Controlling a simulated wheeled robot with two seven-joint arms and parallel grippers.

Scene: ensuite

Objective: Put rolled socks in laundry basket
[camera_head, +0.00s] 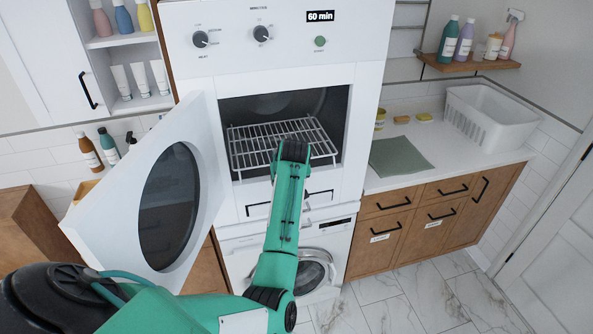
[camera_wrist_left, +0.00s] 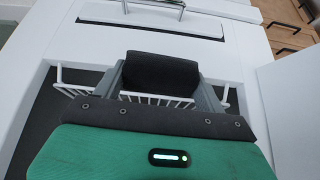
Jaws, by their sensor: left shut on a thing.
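My left arm reaches up to the opening of the upper machine (camera_head: 275,100). In the left wrist view, my left gripper (camera_wrist_left: 162,88) is shut on a dark rolled sock bundle (camera_wrist_left: 162,68), held between its two fingers. In the head view the gripper end (camera_head: 293,150) is at the front of the wire rack (camera_head: 250,145); the arm hides the bundle there. A white plastic basket (camera_head: 490,118) stands on the counter at the right, its inside looking empty. My right gripper is not in view.
The machine's door (camera_head: 165,195) hangs open to the left of my arm. A washer (camera_head: 315,270) sits below. A green cloth (camera_head: 398,157) lies on the counter (camera_head: 450,155) left of the basket. A wooden shelf (camera_head: 470,65) with bottles is above it.

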